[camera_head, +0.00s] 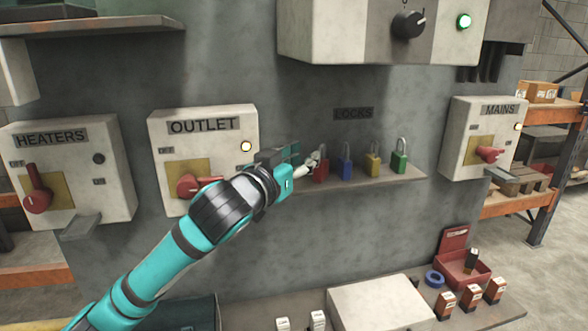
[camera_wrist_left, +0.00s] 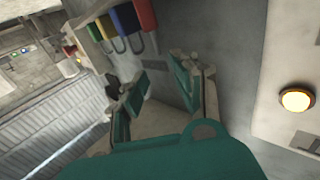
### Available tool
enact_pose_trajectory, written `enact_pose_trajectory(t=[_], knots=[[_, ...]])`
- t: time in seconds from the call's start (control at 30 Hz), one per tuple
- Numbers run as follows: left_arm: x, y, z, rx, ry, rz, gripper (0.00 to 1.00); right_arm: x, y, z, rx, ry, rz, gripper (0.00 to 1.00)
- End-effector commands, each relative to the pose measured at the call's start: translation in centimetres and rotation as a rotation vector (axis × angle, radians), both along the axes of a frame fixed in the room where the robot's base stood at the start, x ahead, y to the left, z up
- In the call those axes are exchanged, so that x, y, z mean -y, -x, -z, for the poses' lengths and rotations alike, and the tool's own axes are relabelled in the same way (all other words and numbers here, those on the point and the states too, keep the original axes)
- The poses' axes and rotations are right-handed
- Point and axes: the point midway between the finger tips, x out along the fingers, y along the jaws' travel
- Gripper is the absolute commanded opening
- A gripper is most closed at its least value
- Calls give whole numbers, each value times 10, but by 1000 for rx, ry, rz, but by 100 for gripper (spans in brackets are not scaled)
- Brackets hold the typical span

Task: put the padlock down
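A red padlock (camera_head: 321,171) stands upright at the left of a row on the locks shelf (camera_head: 370,178), beside a blue padlock (camera_head: 345,166), a yellow padlock (camera_head: 373,164) and a green padlock (camera_head: 399,163). My left gripper (camera_head: 313,160) is at the shelf's left end, close to the red padlock. In the left wrist view its fingers (camera_wrist_left: 167,80) are spread with nothing between them. The red padlock (camera_wrist_left: 146,14) appears beyond the fingertips there, its shackle pointing down in that tilted picture. I cannot tell whether a finger touches it. My right gripper is not in view.
The outlet box (camera_head: 222,145), with a red handle and lit lamp, is left of the shelf, partly behind my left arm. The mains box (camera_head: 462,140) is to the right. A grey-white box (camera_head: 383,303) and an open red case (camera_head: 455,263) are on the bench below.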

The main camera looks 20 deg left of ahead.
Motion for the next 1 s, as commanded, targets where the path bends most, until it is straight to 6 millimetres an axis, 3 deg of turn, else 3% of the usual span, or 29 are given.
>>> enact_pose_trajectory(t=[0.2, 0.57, 0.67, 0.77, 0.87, 1.0], knots=[[-4, 25, 1, 0, 1, 1, 29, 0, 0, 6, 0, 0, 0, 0], [-5, 29, 0, -2, 1, 0, 29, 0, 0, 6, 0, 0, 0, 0], [-4, 29, 11, -20, -2, 0, 29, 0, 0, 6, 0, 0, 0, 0], [1, 31, 47, -87, -13, -2, 29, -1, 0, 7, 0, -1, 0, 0], [6, 42, 111, -211, -38, -8, 29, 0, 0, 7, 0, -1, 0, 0], [10, 83, 221, -444, -87, -23, 29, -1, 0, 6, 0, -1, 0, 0]])
